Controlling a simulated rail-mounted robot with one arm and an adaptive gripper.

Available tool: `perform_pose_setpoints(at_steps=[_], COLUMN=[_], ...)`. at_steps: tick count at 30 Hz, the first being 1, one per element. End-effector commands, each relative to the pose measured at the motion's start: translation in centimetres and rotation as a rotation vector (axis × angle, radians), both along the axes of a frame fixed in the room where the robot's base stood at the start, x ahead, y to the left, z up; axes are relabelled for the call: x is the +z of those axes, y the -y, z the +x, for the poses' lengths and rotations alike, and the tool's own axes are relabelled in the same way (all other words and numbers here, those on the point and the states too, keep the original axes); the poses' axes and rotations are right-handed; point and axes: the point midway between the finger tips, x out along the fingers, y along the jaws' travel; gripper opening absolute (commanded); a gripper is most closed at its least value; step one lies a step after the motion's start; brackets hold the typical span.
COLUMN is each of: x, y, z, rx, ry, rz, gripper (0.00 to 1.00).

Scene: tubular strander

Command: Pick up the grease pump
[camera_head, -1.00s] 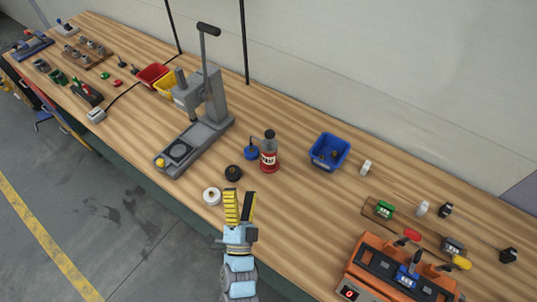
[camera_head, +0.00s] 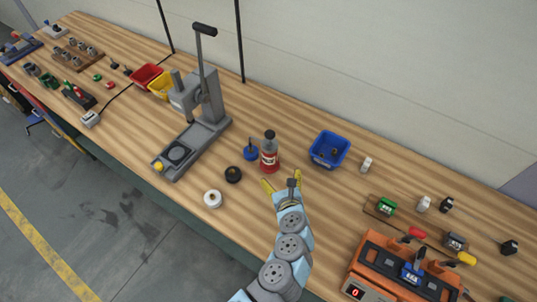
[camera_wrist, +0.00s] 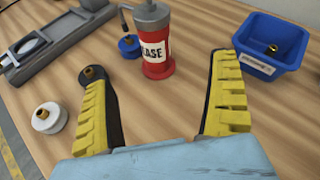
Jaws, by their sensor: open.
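The grease pump is a red and grey bottle-shaped body (camera_head: 269,153) with a white label, standing upright on the bench in the head view. In the wrist view the grease pump (camera_wrist: 157,50) stands beyond the fingertips, its label partly reading "EASE", its top cut off by the frame edge. My gripper (camera_head: 282,183) is open, with yellow fingers on the near side of the pump. In the wrist view my gripper (camera_wrist: 160,75) has its fingers wide apart, nothing between them, and the pump lies ahead of the gap.
A blue bin (camera_head: 329,150) stands right of the pump. A blue-based item (camera_head: 251,152), a black round part (camera_head: 233,174) and a white round part (camera_head: 213,199) lie to its left. A grey lever press (camera_head: 203,110) stands further left, an orange fixture (camera_head: 400,270) at the lower right.

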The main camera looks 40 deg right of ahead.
Motion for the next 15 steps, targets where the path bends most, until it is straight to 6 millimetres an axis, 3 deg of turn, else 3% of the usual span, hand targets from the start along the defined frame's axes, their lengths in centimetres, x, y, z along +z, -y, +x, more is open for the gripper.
perform_pose_setpoints(at_steps=[8,15], x=[0.7,-0.1], y=[0.3,1.2], z=[-0.1,1.6], rx=[-0.004,-0.003], ry=[0.085,0.084], rz=[0.139,0.138], gripper=[0.91,0.91])
